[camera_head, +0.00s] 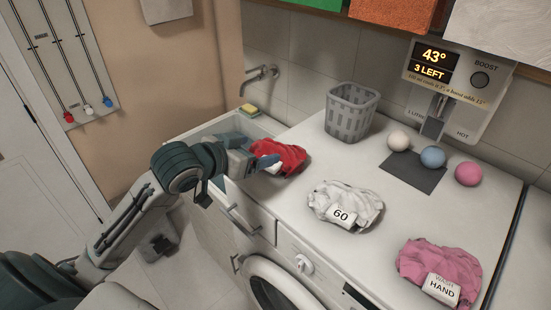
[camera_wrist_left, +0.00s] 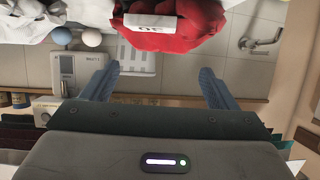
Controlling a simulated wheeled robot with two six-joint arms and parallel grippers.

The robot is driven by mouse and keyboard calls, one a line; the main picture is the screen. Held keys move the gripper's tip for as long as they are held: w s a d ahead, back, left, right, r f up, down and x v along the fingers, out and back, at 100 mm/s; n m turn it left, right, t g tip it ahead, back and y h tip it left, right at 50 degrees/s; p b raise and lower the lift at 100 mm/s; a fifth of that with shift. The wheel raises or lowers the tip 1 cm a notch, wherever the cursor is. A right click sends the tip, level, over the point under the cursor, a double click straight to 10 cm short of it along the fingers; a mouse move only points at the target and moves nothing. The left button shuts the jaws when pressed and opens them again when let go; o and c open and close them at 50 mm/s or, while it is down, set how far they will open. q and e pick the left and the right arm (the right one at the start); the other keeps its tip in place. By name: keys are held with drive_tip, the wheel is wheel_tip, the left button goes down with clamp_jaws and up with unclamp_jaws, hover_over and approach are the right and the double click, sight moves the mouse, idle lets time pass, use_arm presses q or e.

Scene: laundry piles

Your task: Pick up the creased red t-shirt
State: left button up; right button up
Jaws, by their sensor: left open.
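The creased red t-shirt (camera_head: 290,157) lies bunched on the white worktop beside the sink in the head view. It also shows at the top of the left wrist view (camera_wrist_left: 180,28), with a white tag whose upside-down marking I cannot read surely. My left gripper (camera_head: 262,162) is at the left side of the shirt, and its fingers hide part of it. In the left wrist view the blue fingers of my left gripper (camera_wrist_left: 160,82) are spread wide with no cloth between them. Whether they touch the shirt I cannot tell. My right gripper is not in view.
A white pile tagged 60 (camera_head: 345,204) and a pink pile tagged hand wash (camera_head: 440,268) lie to the right. A grey basket (camera_head: 351,112) stands behind. Three balls sit near a dark mat (camera_head: 412,174). The sink (camera_head: 225,126) holds a yellow sponge (camera_head: 249,110) on its rim.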

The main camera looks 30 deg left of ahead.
sight(275, 145)
use_arm(q)
drive_tip(key=shift+p+x, duration=0.4)
drive_tip(key=shift+x, duration=0.6)
drive_tip(key=shift+w+d+f, duration=0.15)
drive_tip(key=shift+w+f, duration=0.1)
drive_tip(key=shift+w, duration=0.3)
drive_tip(key=shift+w+p, duration=0.2)
drive_tip(key=shift+p, duration=0.15)
drive_tip(key=shift+w+f+p, duration=0.1)
drive_tip(key=shift+w+p, duration=0.2)
drive_tip(key=shift+p, duration=0.05)
drive_tip(key=p+x, duration=0.1)
drive_tip(key=x, duration=0.2)
drive_tip(key=shift+w+f+p, duration=0.1)
drive_tip(key=shift+p, duration=0.3)
drive_tip(key=shift+w+d+f, duration=0.15)
drive_tip(key=shift+w+f, duration=0.1)
drive_tip(key=shift+w, duration=0.15)
drive_tip(key=c, duration=1.1)
drive_tip(key=shift+c, duration=0.2)
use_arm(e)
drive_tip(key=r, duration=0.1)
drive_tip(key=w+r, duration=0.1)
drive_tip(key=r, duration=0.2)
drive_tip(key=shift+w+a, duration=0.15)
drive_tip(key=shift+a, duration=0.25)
